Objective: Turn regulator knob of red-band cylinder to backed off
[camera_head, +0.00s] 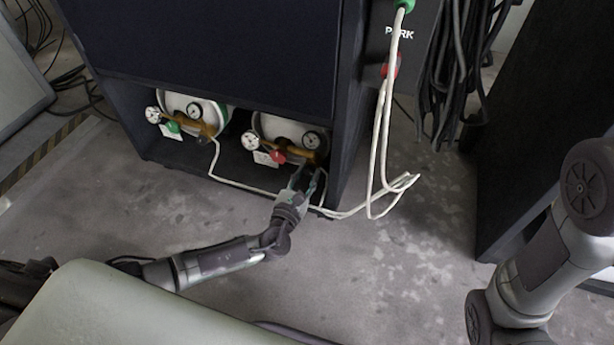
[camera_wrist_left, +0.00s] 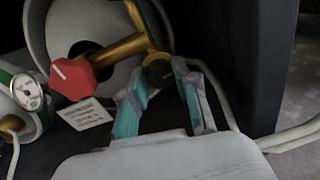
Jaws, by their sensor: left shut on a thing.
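The right cylinder (camera_head: 272,122) lies in the low bay of the dark cabinet, with a red valve handwheel (camera_head: 278,156), two gauges and a brass regulator. No red band is clear on it. In the left wrist view the red handwheel (camera_wrist_left: 74,78) is left of my fingers, beside the brass body (camera_wrist_left: 120,50). My left gripper (camera_head: 305,176) reaches in from below. Its teal-padded fingers (camera_wrist_left: 158,88) are shut on the dark regulator knob (camera_wrist_left: 157,75) below the brass body. The knob's setting cannot be read. My right arm shows at the right, its gripper out of view.
A second cylinder (camera_head: 190,108) with a green handwheel (camera_head: 172,127) lies to the left. A white hose (camera_head: 250,188) runs along the bay's front, close to my left gripper. The cabinet's right side wall (camera_wrist_left: 262,60) stands close to the fingers. White cables (camera_head: 385,130) hang at right.

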